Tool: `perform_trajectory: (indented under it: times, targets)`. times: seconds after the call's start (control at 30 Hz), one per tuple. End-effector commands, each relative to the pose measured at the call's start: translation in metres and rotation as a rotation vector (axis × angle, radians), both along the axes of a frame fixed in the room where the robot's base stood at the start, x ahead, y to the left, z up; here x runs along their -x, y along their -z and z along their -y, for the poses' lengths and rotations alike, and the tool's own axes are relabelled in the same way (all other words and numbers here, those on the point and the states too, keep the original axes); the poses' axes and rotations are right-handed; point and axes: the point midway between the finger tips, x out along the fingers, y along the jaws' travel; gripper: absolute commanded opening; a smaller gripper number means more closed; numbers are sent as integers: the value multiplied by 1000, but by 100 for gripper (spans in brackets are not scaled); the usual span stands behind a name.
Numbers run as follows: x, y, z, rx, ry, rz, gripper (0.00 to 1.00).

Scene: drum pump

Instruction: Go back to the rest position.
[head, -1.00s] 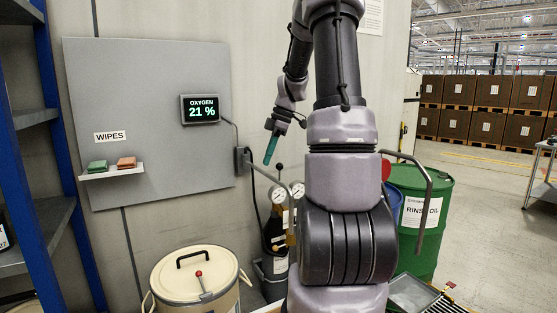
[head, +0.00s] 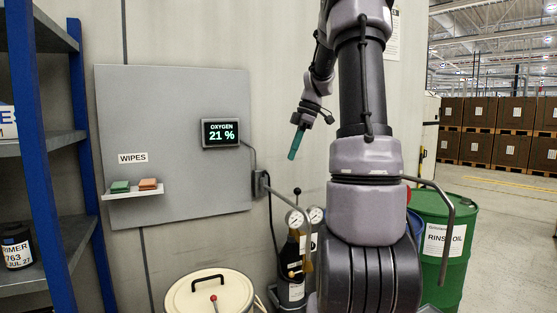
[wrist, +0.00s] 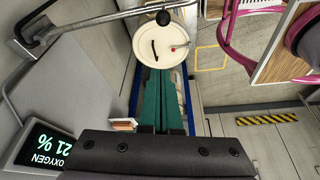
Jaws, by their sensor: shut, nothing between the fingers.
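My gripper (head: 296,143) hangs in the air in front of the grey wall panel, right of the oxygen display (head: 221,133). Its teal fingers point down and slightly left. In the wrist view the fingers (wrist: 158,78) lie together, shut and empty. Nothing is touching them. My arm is raised and bent, and it fills the right middle of the head view.
A shelf with wipes (head: 133,193) juts from the panel. Below are a cream drum lid (head: 180,299) and two gauges (head: 295,218). A blue rack (head: 45,170) stands left; a green drum (head: 455,270) stands right, behind a bent metal pipe (head: 449,235).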

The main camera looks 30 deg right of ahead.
Motion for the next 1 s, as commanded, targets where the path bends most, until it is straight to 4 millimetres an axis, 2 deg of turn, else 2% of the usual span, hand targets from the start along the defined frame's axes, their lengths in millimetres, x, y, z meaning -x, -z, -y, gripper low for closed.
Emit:
perform_trajectory:
  times: [0.23, 0.37, 0.5, 0.7, 0.83, 1.0]
  targets:
    - [3, -3, -6, 6, 22, -1, 0]
    - [18, -17, -31, 32, 149, -13, 0]
    - [51, -37, -73, 53, 413, -14, 0]
    - [109, -52, -124, -13, 839, 11, 0]
    - [148, -53, -149, -120, 1102, 25, 0]
    - [188, -47, -168, -298, 1377, 13, 0]
